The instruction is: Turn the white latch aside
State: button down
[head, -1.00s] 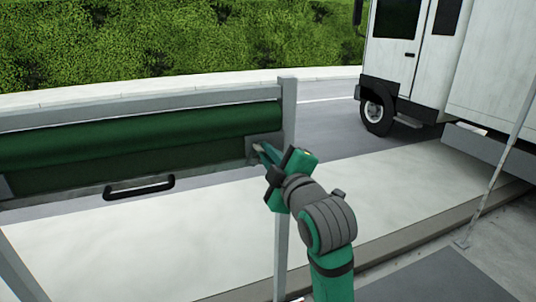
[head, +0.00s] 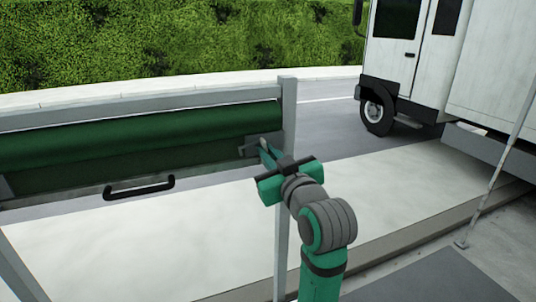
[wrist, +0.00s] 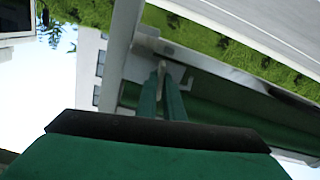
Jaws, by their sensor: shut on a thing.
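The white latch (wrist: 161,67) is a small pale piece at the corner of the metal frame, beside the upright post. In the wrist view it sits between my two green fingertips. My gripper (wrist: 161,80) is shut on it. In the head view my gripper (head: 265,147) reaches the grey bracket (head: 249,147) at the right end of the green roll. Only a pale tip of the latch shows there; my fingers hide most of it.
A green rolled cover (head: 140,135) hangs in a grey frame with a black handle (head: 139,188) on its lower rail. A grey post (head: 288,120) stands close to my gripper. A white truck (head: 408,70) is parked at the back right, beyond open pavement.

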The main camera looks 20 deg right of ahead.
jog(key=shift+m, duration=1.1)
jog(key=c, duration=1.9)
grip_release()
jog(key=shift+o, duration=0.2)
jog(key=shift+s, duration=0.1)
jog(key=s, duration=1)
jog(key=shift+s+d, duration=0.2)
jog(key=shift+s, duration=0.1)
